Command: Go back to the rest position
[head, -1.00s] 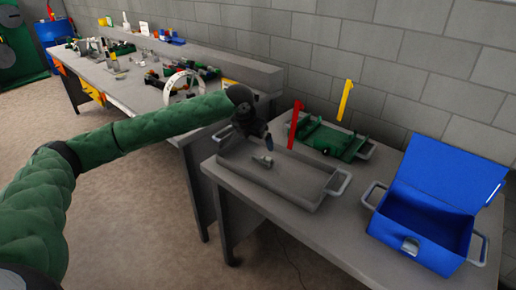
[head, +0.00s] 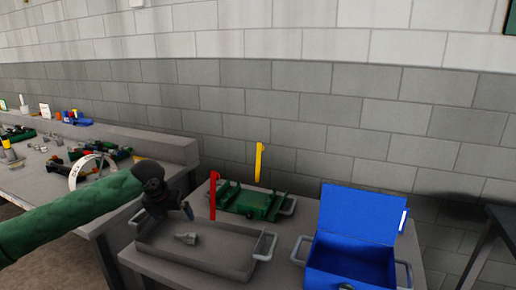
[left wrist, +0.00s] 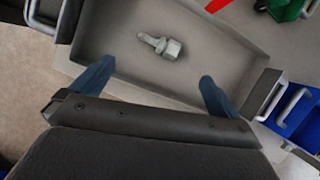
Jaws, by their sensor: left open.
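My left gripper (head: 186,212) is above the left part of a grey tray (head: 215,267) in the head view. In the left wrist view its two blue fingers (left wrist: 150,88) are wide apart with nothing between them. A small grey metal fitting (head: 187,238) lies in the tray, apart from the fingers. It also shows in the left wrist view (left wrist: 160,45), just beyond the fingertips. My right gripper is in neither view.
A green tray with an upright red piece (head: 212,195) and yellow piece (head: 259,162) stands behind the grey tray. An open blue box (head: 350,262) stands to the right. A cluttered bench (head: 40,178) is at the left, with a block wall behind.

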